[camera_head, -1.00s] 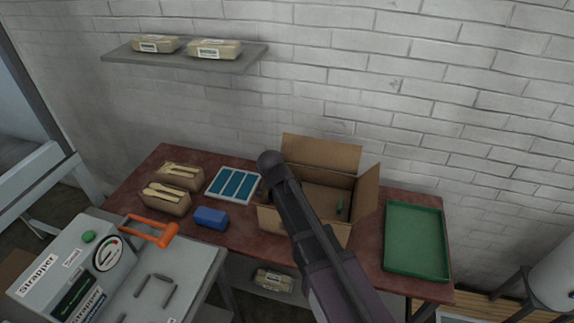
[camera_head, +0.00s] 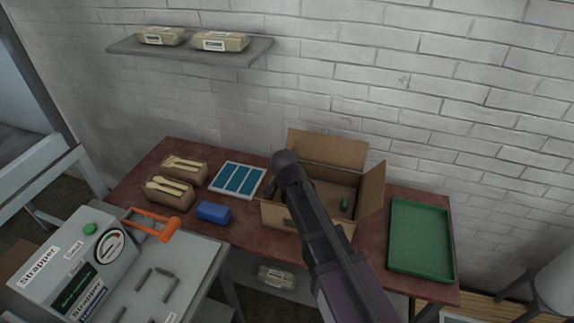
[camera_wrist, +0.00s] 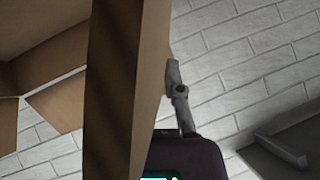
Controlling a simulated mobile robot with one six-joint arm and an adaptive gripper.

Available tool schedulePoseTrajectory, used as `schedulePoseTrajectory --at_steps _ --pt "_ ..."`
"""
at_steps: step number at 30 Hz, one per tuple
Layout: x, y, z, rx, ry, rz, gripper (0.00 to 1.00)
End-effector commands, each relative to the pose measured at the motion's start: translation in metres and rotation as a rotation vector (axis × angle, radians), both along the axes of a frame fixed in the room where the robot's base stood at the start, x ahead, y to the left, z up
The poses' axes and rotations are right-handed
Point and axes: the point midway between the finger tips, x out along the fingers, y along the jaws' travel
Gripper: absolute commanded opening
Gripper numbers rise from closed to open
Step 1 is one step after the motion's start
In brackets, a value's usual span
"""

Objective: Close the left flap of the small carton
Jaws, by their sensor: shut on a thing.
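The small carton (camera_head: 332,190) stands open on the red-brown table. Its back flap (camera_head: 328,147) stands up and its right flap (camera_head: 372,190) is raised outward. My gripper (camera_head: 271,188) is at the carton's left side, mostly hidden behind my own wrist, which also covers most of the left flap. In the wrist view, a brown cardboard panel (camera_wrist: 112,90), apparently the left flap, runs up the frame. One finger of my gripper shows against its right edge; the other is hidden behind the cardboard. The gripper is shut on this panel.
A small green object (camera_head: 344,203) lies inside the carton. A green tray (camera_head: 420,240) is to its right. A blue-and-white tray (camera_head: 238,180), a blue block (camera_head: 213,212) and two boxes of wooden spoons (camera_head: 168,193) are to its left. The strapper (camera_head: 75,262) stands front left.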

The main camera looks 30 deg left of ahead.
Motion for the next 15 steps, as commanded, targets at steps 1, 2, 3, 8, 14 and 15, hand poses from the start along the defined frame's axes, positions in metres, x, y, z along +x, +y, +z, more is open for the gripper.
schedulePoseTrajectory --at_steps 1,2,3,8,14,15 --pt "0.0044 -0.0021 0.0005 -0.007 -0.007 -0.003 0.0" --pt "0.0045 -0.002 0.0005 -0.007 -0.008 -0.004 0.0" --pt "0.0045 -0.002 0.0005 -0.007 -0.008 -0.004 0.13" --pt "0.0035 -0.0009 0.0005 -0.005 -0.006 -0.002 0.41" --pt "0.0018 0.0001 0.0004 -0.003 -0.004 0.0 0.41" --pt "0.0016 0.0002 0.0003 -0.003 -0.004 0.0 0.32"
